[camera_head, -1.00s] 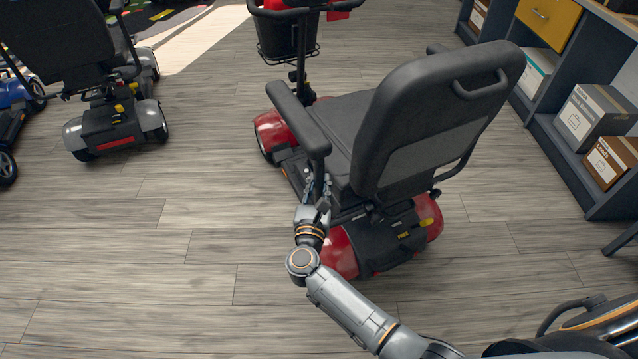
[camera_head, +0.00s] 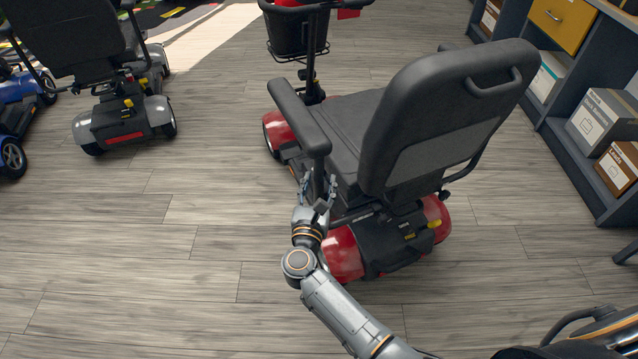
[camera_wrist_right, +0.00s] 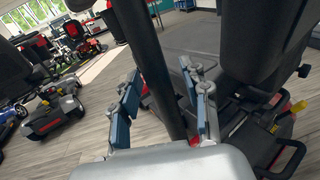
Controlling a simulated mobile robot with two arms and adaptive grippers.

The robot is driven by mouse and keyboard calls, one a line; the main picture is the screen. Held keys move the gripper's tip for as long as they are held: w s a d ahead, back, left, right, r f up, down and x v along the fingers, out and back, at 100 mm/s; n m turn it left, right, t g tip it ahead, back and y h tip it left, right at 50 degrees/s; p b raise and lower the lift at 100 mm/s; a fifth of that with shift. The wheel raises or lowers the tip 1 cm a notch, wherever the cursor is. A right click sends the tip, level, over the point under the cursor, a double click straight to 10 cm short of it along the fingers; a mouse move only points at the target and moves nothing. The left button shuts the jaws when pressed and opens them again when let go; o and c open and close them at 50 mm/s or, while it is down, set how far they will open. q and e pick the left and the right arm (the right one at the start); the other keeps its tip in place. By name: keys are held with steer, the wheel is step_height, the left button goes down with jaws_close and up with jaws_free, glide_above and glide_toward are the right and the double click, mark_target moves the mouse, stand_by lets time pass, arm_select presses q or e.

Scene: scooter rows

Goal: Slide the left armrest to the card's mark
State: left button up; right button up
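The red scooter (camera_head: 343,253) stands with its back to me. Its left armrest (camera_head: 300,117) is a long black pad on the near-left side of the grey seat (camera_head: 352,120). My right gripper (camera_head: 318,190) is low at the armrest's upright, under the pad's rear end. In the right wrist view the dark post (camera_wrist_right: 160,70) runs between the two blue-padded fingers of my right gripper (camera_wrist_right: 163,85). The fingers are apart, with a gap visible on the post's left side. A red card or tag (camera_head: 348,13) hangs by the front basket; no mark on it is readable. My left gripper is not in view.
The tall seat back (camera_head: 450,120) stands right of my right gripper. Another scooter (camera_head: 122,120) and a blue one (camera_head: 12,120) are at the left. Shelves with boxes (camera_head: 598,118) line the right. The wooden floor left of the red scooter is clear.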

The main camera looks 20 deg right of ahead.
steer(key=v, duration=1.2)
stand_by(0.4)
